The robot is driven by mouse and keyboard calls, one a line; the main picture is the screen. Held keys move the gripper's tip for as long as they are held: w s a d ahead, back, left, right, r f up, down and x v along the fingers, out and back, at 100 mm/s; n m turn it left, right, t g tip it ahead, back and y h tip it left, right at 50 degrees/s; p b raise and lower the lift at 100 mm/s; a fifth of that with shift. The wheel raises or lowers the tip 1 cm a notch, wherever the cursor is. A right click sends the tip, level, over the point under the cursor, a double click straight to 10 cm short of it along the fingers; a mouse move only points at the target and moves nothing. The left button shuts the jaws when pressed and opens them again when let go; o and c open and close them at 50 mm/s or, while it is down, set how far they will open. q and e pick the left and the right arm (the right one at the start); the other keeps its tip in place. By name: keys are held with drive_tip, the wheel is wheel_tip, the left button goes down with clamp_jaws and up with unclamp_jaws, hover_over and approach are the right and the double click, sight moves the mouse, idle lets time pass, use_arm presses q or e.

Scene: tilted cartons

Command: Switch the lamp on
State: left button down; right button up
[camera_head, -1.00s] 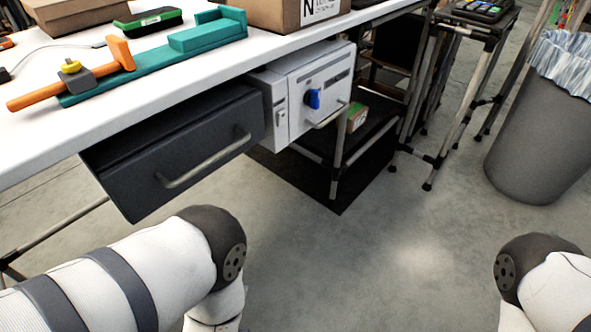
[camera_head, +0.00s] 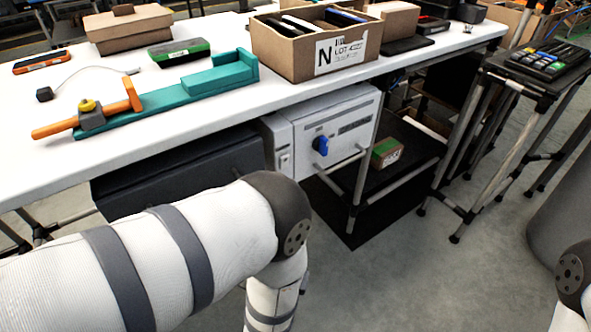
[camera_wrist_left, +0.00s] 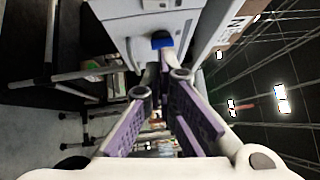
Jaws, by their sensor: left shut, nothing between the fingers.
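No lamp can be made out in these views. A white box unit (camera_head: 335,130) hangs under the white workbench (camera_head: 190,118). Its front carries a blue knob (camera_head: 321,145), and a narrow panel with a small switch (camera_head: 284,161) sits to its left. In the left wrist view the blue knob (camera_wrist_left: 162,40) shows just beyond my left gripper (camera_wrist_left: 168,72). The gripper's purple-padded fingers are shut and empty. Whether they touch the knob cannot be told. In the head view the left gripper is out of frame below my arm. My right gripper is in neither view.
A dark drawer (camera_head: 150,180) is left of the unit, partly behind my left arm. An open carton (camera_head: 285,60), a closed carton (camera_head: 128,30) and a teal tool (camera_head: 165,95) lie on the bench. A small carton (camera_head: 386,152) sits on a dark lower shelf. A grey bin (camera_head: 565,225) stands right.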

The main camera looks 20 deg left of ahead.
use_arm(q)
drive_tip(key=b, duration=0.6)
approach(284, 162)
drive_tip(key=w+d, duration=0.4)
drive_tip(key=d, duration=0.1)
drive_tip(key=w+a, duration=0.3)
drive_tip(key=shift+w+a+r, duration=0.2)
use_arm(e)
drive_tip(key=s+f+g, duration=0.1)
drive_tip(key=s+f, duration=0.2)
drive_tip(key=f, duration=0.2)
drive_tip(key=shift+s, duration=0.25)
use_arm(q)
drive_tip(key=shift+p, duration=0.3)
